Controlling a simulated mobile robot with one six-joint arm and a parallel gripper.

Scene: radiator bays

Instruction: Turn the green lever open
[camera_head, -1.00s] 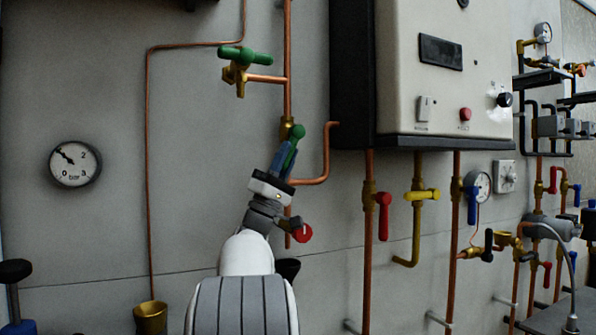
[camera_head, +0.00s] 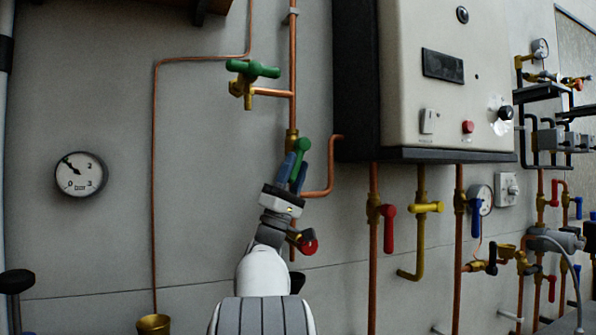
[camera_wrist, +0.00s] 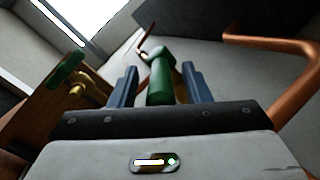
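The green lever (camera_head: 302,148) sits on a brass valve (camera_head: 291,138) on a vertical copper pipe, left of the white boiler. It points upward, leaning slightly right. My gripper (camera_head: 294,165) is at the lever, its two blue fingers pointing up on either side of it. In the wrist view the green lever (camera_wrist: 160,80) stands between the fingers of my gripper (camera_wrist: 159,82), with a gap on each side. The gripper is open around the lever, not closed on it. The lower end of the lever is hidden behind the gripper.
A green-handled brass tap (camera_head: 252,70) is above left. A bent copper pipe (camera_head: 331,170) runs close on the right, and the boiler (camera_head: 440,80) overhangs beyond it. A red knob (camera_head: 307,242) is just below. The wall around the gauge (camera_head: 81,174) is clear.

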